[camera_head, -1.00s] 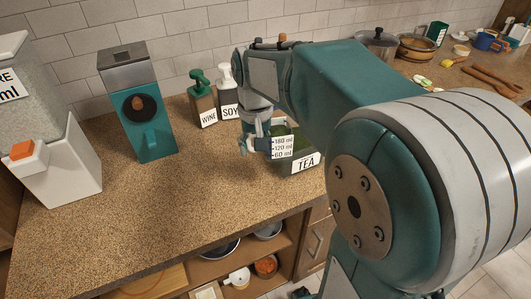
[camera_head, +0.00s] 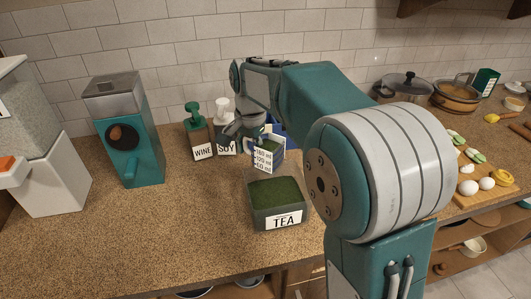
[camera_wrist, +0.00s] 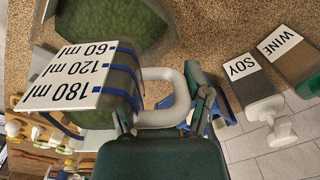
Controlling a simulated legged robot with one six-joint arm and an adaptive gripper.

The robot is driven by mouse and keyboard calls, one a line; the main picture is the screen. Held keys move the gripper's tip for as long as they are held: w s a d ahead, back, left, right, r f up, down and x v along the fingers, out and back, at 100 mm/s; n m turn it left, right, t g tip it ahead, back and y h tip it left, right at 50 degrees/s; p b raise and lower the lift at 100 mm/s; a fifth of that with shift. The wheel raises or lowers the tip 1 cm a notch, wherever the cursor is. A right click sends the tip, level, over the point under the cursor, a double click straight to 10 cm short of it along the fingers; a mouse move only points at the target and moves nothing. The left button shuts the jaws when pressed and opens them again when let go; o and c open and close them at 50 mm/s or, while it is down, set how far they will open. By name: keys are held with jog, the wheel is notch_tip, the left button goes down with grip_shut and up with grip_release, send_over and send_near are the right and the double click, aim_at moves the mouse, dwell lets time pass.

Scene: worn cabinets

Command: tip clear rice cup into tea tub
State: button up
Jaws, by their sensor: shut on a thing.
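The clear measuring cup (camera_head: 264,157) has a white label with 180, 120 and 60 ml marks and looks roughly upright. It also shows in the wrist view (camera_wrist: 122,82), blue-banded and greenish; I cannot tell its contents. My gripper (camera_head: 246,130) is shut on the cup's pale handle, seen clearly in the wrist view (camera_wrist: 165,112).
WINE (camera_head: 200,138) and SOY (camera_head: 222,132) pump bottles stand by the wall, close behind my gripper. A teal dispenser (camera_head: 140,155) and a white dispenser (camera_head: 55,185) stand left. Eggs (camera_head: 468,187) lie at the right. The counter left of the tub is clear.

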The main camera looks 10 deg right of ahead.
aim_at(246, 139)
jog(key=shift+w+a, duration=0.15)
jog(key=shift+a, duration=0.25)
jog(key=shift+d, duration=0.1)
jog(key=shift+d, duration=0.15)
jog(key=shift+d+r+t+y, duration=0.1)
jog(key=shift+r+t+y, duration=0.2)
jog(key=shift+r+t, duration=0.1)
jog(key=shift+w+a+r+t+y, duration=0.3)
jog(key=shift+a+r+t+y, duration=0.3)
jog(key=shift+t+y, duration=0.25)
jog(key=shift+d+r+t+y, duration=0.25)
jog(key=shift+r+t+y, duration=0.1)
jog(key=shift+r, duration=0.1)
jog(key=shift+r, duration=0.1)
jog(key=shift+a+r+t+y, duration=0.15)
jog(key=shift+r+t+y, duration=0.05)
jog(key=shift+t+y, duration=0.2)
